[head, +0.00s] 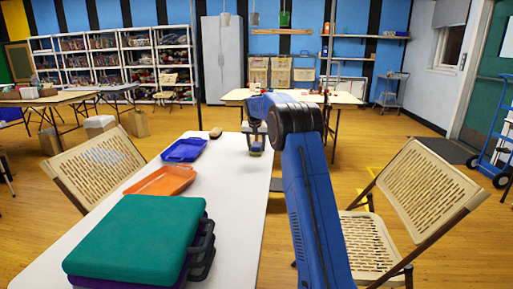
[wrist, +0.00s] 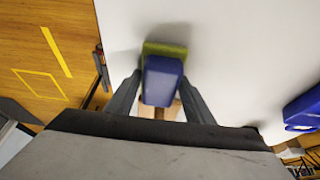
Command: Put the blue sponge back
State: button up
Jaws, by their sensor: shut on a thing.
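My gripper (head: 256,138) is over the far end of the long white table. In the wrist view my gripper (wrist: 158,95) is shut on the blue sponge (wrist: 163,78), with one finger on each side of it. An olive-green block (wrist: 165,47) shows just beyond and under the blue sponge. I cannot tell whether it is a separate sponge or touches the blue one. In the head view the held sponge is small and mostly covered by my gripper, with a green strip (head: 256,152) below it.
The white table (head: 230,215) also holds a blue tray (head: 184,149), an orange tray (head: 162,181), a brown brush-like thing (head: 216,132) and a green case (head: 140,235) stacked on purple ones. Folding chairs stand left (head: 97,170) and right (head: 415,190). Bare tabletop lies around my gripper.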

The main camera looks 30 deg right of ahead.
jog(key=shift+f, duration=0.15)
jog(key=o, duration=1.2)
jog(key=v, duration=1.2)
jog(key=shift+r, duration=0.25)
